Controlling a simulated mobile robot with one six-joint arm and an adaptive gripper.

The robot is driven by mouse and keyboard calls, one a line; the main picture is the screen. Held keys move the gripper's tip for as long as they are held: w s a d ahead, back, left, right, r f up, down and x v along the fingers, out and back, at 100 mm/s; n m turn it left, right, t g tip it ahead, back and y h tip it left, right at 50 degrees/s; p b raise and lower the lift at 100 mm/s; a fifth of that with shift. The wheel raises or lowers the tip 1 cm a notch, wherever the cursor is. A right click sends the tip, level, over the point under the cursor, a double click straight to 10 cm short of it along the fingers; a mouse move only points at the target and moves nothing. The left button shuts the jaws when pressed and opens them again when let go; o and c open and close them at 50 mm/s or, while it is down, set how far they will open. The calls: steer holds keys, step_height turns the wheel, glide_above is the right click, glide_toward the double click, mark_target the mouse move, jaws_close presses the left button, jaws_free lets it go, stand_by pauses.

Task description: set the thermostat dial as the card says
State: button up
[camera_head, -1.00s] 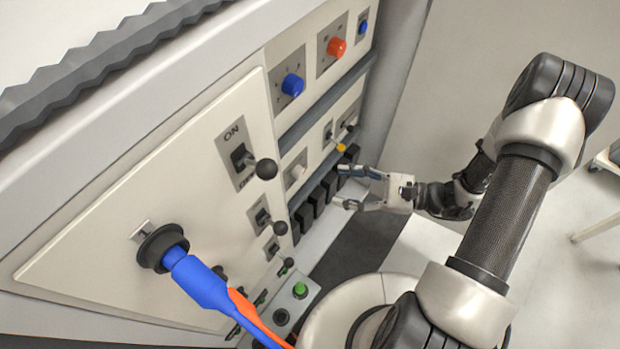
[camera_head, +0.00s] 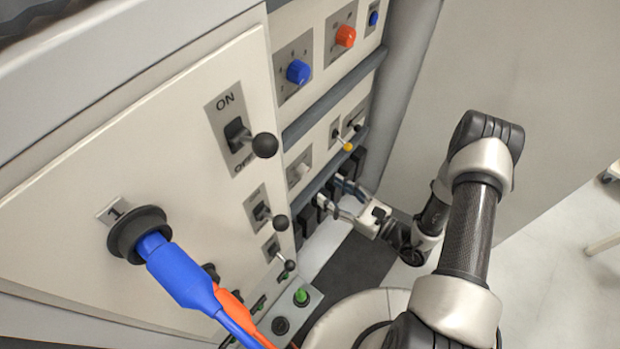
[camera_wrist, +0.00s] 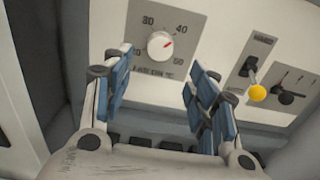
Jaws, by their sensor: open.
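The pointer aims up and right, a little below the 40. In the head view the small pale dial (camera_head: 301,170) sits low on the cabinet. My gripper (camera_wrist: 158,92) is open and empty, its two blue-padded fingers apart, below and either side of the dial without touching it. In the head view my gripper (camera_head: 333,196) is close to the panel below the dial. I see no card.
Right of the dial is a yellow-tipped toggle lever (camera_wrist: 257,93), also in the head view (camera_head: 347,147), and a black lever (camera_wrist: 287,97). Blue (camera_head: 298,72) and orange (camera_head: 345,36) knobs sit above. A blue plug (camera_head: 180,275) juts out at left. Black blocks (camera_head: 307,219) line the panel below.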

mark_target(307, 175)
steer(key=b+x, duration=0.1)
steer(key=x, duration=0.7)
steer(key=shift+w+a+b, duration=0.2)
steer(key=shift+a+b, duration=0.05)
steer(key=shift+b, duration=0.1)
steer(key=shift+c, duration=0.5)
steer(key=c, duration=1)
